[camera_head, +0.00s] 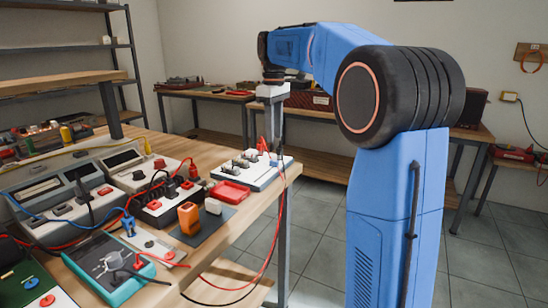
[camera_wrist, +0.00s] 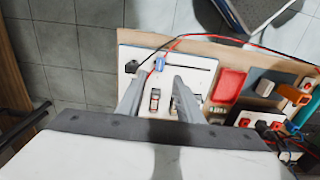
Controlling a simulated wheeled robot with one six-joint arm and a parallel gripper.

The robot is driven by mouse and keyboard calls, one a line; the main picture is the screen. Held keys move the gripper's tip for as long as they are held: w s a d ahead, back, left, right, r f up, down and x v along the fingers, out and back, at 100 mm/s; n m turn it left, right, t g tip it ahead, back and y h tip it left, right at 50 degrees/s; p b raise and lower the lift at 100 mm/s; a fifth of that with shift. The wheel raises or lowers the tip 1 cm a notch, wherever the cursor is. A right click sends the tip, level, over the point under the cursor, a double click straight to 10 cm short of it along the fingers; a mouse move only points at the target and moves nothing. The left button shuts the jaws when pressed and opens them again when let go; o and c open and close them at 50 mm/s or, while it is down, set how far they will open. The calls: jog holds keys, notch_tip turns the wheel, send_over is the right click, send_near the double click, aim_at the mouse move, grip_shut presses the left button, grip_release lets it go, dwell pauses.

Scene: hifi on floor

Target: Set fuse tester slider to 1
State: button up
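The fuse tester is a white panel (camera_head: 262,180) at the far end of the workbench, with small fuse holders on top. It also shows in the wrist view (camera_wrist: 205,62), where a dark slot runs across it. In the wrist view the blue knob lies just beyond and between the fingertips. Scale markings are not readable.
A red tray (camera_head: 229,192) is beside the panel. An orange device (camera_head: 188,218), a power strip (camera_head: 167,201) and meters crowd the bench (camera_head: 222,248). Red and black leads (camera_head: 284,205) run past the panel and over the bench edge. Open floor lies right of the bench.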

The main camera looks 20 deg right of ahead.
aim_at(274, 161)
notch_tip(274, 161, down, 9)
jog(key=shift+f, duration=0.1)
dwell(0.3)
